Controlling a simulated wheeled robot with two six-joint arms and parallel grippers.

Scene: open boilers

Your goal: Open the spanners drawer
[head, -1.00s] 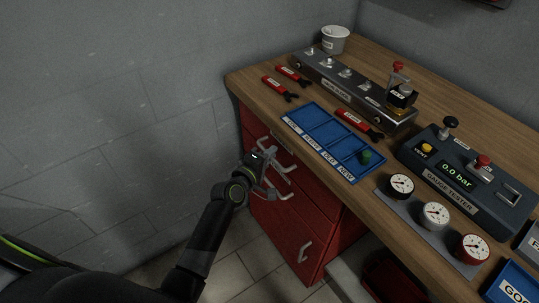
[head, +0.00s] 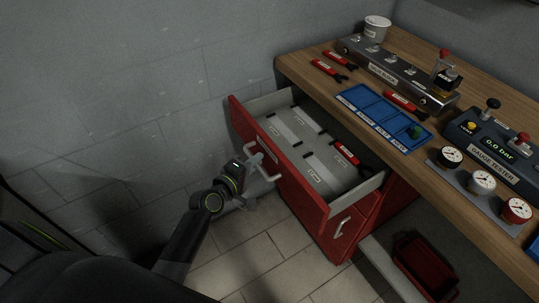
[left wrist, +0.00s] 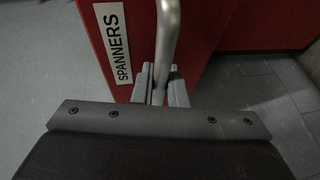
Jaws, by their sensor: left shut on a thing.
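The spanners drawer (head: 297,190) is red-fronted and stands pulled well out from under the workbench. Its inside shows grey compartments and a red-handled tool (head: 347,155) at the right. In the left wrist view its front (left wrist: 190,45) carries a white SPANNERS label (left wrist: 118,45). My left gripper (head: 258,166) is at the drawer's front, shut on the bar handle (head: 270,173). The left wrist view shows the handle (left wrist: 165,40) between the two fingers (left wrist: 160,85). My right gripper is not in view.
The wooden workbench (head: 300,68) holds a blue tray (head: 365,97), red-handled tools, a metal rack and a gauge tester (head: 490,145). Another drawer handle (head: 342,228) shows below. A red bin (head: 425,262) is under the bench. Tiled floor left of the drawer is free.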

